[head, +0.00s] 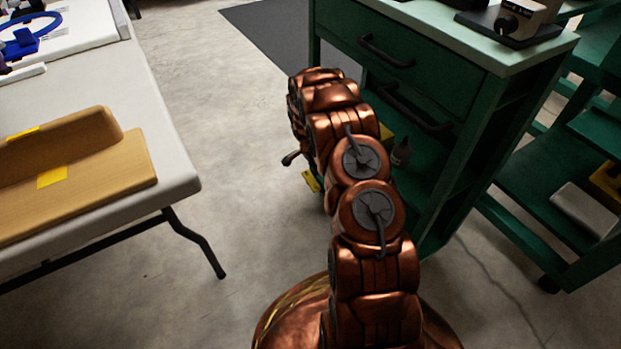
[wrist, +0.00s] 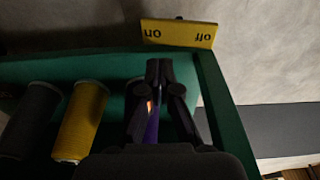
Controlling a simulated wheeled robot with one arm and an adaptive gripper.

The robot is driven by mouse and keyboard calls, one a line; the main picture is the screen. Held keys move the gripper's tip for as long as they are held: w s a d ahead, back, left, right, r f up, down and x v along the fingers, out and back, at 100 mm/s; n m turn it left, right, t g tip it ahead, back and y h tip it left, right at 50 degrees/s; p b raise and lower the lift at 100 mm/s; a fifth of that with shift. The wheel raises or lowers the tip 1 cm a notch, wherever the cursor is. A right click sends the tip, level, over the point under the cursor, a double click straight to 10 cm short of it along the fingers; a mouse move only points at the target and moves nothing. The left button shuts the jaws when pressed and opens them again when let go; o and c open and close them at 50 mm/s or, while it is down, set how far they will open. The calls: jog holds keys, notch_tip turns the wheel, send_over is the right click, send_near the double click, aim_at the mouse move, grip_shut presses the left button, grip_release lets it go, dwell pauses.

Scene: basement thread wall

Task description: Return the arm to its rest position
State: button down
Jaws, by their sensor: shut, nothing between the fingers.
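My copper arm (head: 365,220) reaches forward and away from the body, beside the green cabinet. My gripper (wrist: 159,66) is shut and empty in the wrist view, its dark fingertips together over a green surface (wrist: 110,72). In the head view the arm hides most of the gripper. A yellow plate (wrist: 180,33) marked "on" and "off", upside down, lies just beyond the fingertips. A yellow spool (wrist: 80,122) and a dark grey spool (wrist: 28,120) are left of the gripper. Something purple (wrist: 152,125) shows behind the fingers, partly hidden.
A green cabinet (head: 430,60) with dark handles stands close on the arm's right. Green shelving (head: 545,190) is farther right. A white table (head: 165,150) with a wooden piece (head: 90,185) is at the left. Bare concrete floor (head: 235,130) lies between table and arm.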

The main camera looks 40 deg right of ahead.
jog(key=shift+r, duration=0.65)
jog(key=shift+r, duration=0.1)
jog(key=s+a+r+n+p, duration=0.4)
jog(key=r+p, duration=0.3)
jog(key=r, duration=0.8)
jog(key=s+a+r+n+p, duration=0.1)
jog(key=s+a+r+p, duration=0.55)
jog(key=r, duration=0.95)
jog(key=s+a+r+n+p, duration=0.3)
jog(key=r+p, duration=0.5)
jog(key=r, duration=0.7)
jog(key=s+a+r+n+p, duration=0.3)
jog(key=s+a+r+p, duration=0.2)
jog(key=s+r+p, duration=0.3)
jog(key=s+a+r+n+g+y+p, duration=0.1)
jog(key=s+a+r+n+p, duration=0.3)
jog(key=s+r+p, duration=0.4)
jog(key=s+a+r+n+p, duration=0.3)
jog(key=s+a+r+p, duration=0.3)
jog(key=s+r, duration=0.6)
notch_tip(320, 180, up, 5)
jog(key=shift+a+r+n+g+y+p, duration=0.15)
jog(key=shift+n+g+y+p, duration=0.2)
jog(key=shift+p, duration=0.65)
